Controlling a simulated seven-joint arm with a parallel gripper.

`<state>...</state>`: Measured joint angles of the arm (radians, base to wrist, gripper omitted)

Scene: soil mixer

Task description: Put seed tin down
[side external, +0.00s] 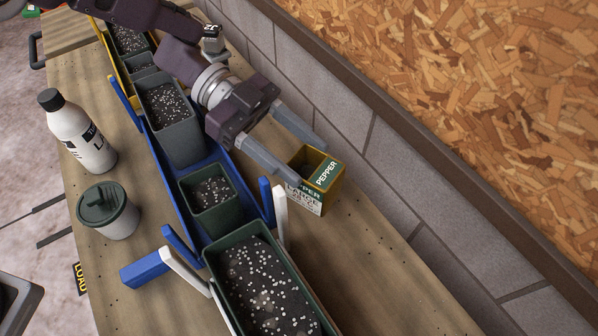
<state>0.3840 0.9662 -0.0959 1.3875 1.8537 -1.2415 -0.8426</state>
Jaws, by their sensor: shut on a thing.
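The seed tin (317,205) is a small square yellow-gold box with a dark green and white label reading "PEPPER". It is at the right side of the wooden bench, close to the grey block wall. My gripper (313,163) reaches down from the upper left, its two grey fingers on either side of the tin's upper part, shut on it. The tin looks upright. I cannot tell whether its base touches the bench.
A blue tray (172,192) holding dark soil pots stands left of the tin. A larger green planter (211,261) sits in front, with blue and white posts (280,215) close by. A white bottle (88,145) and lidded cup (122,222) stand left. Bare bench (375,270) lies right of the planter.

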